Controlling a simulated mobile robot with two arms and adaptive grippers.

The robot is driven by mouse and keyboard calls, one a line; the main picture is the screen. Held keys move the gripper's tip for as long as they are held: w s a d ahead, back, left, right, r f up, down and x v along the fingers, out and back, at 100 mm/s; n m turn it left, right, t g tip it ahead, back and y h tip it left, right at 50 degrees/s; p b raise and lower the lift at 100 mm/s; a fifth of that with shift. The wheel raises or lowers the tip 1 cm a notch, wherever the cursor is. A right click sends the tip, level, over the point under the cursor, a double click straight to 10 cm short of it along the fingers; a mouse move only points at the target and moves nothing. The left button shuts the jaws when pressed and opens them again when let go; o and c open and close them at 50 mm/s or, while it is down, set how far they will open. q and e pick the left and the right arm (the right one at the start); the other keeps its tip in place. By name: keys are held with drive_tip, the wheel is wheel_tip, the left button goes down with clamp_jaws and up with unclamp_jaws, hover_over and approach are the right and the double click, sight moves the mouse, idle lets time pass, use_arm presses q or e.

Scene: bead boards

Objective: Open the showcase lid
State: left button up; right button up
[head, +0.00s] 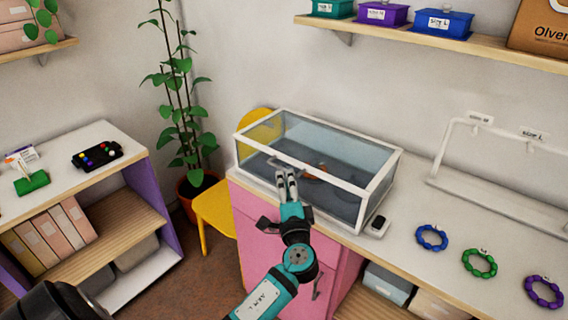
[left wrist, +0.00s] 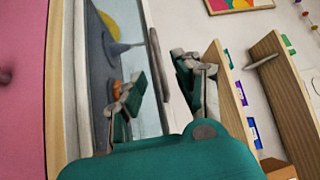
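The showcase (head: 376,190) is a glass box with a white frame on the counter. Its glass lid appears shut. A slim grey handle bar on the lid shows in the left wrist view (left wrist: 158,66); in the head view it is partly hidden by my gripper. My left gripper (head: 287,174) is over the front of the showcase, with its fingers apart. In the left wrist view, the handle bar stands between the gripper's fingers (left wrist: 160,85), and I cannot tell whether they touch it. Something orange (head: 316,172) lies inside the showcase. My right gripper is not in view.
Blue (head: 431,237), green (head: 479,263) and purple (head: 543,291) bead rings lie on the counter to the right. A small black device (head: 377,225) is beside the showcase. A white rack (head: 490,195) stands behind. A yellow chair (head: 214,210) and a plant are left.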

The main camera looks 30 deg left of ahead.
sight(284, 170)
use_arm(q)
drive_tip(key=p+x, duration=0.1)
drive_tip(key=x, duration=0.4)
drive_tip(key=shift+w+a, duration=0.2)
drive_tip(key=shift+w, duration=0.05)
clamp_jaws()
drive_tip(key=shift+f, duration=0.1)
